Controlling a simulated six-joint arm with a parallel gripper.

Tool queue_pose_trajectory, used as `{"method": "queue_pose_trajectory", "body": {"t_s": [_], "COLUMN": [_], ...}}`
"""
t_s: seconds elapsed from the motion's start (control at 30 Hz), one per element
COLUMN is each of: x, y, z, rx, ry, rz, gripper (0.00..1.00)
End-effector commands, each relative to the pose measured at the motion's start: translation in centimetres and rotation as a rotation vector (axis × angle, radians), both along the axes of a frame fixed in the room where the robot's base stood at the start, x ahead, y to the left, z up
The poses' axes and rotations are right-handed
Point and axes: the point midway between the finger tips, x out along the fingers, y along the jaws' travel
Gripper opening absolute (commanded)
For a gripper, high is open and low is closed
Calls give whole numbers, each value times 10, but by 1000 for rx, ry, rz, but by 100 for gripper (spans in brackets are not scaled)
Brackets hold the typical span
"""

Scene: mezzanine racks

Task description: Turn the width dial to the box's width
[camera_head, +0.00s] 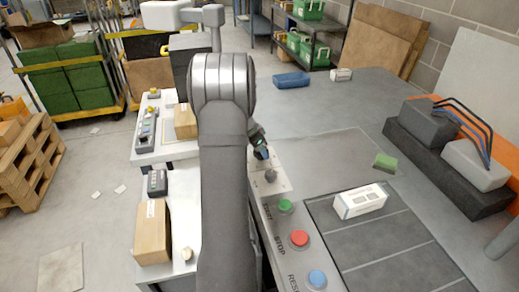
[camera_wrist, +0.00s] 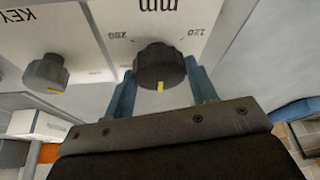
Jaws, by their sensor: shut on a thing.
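The width dial (camera_wrist: 160,68) is a black ribbed knob on a white panel marked "mm", with "280" and "120" printed upside down beside it in the wrist view. Its yellow mark faces the bottom of that picture. My gripper (camera_wrist: 161,75) has one blue finger on each side of the dial and is shut on it. In the head view my gripper (camera_head: 262,151) is at the panel's far end, and my arm hides the dial. A white printed box (camera_head: 360,201) lies on the dark slatted bed at right.
A second knob (camera_wrist: 46,73), marked "KEY", sits beside the dial. Green (camera_head: 286,206), red (camera_head: 299,239) and blue (camera_head: 317,279) buttons line the panel. A green block (camera_head: 385,162) and a dark machine with cables (camera_head: 445,140) stand at right. Brown boxes stand left of my arm.

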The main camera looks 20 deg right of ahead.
Motion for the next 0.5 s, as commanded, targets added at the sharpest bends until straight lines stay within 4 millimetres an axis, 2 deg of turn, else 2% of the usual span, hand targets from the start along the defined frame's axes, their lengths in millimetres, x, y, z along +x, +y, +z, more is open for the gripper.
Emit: {"method": "queue_pose_trajectory", "body": {"t_s": [0.27,0.5], "x": [-1,-3], "y": [0,-2], "z": [0,0], "rx": [-1,0], "ry": [-1,-1], "rz": [129,336], "gripper": [29,29]}}
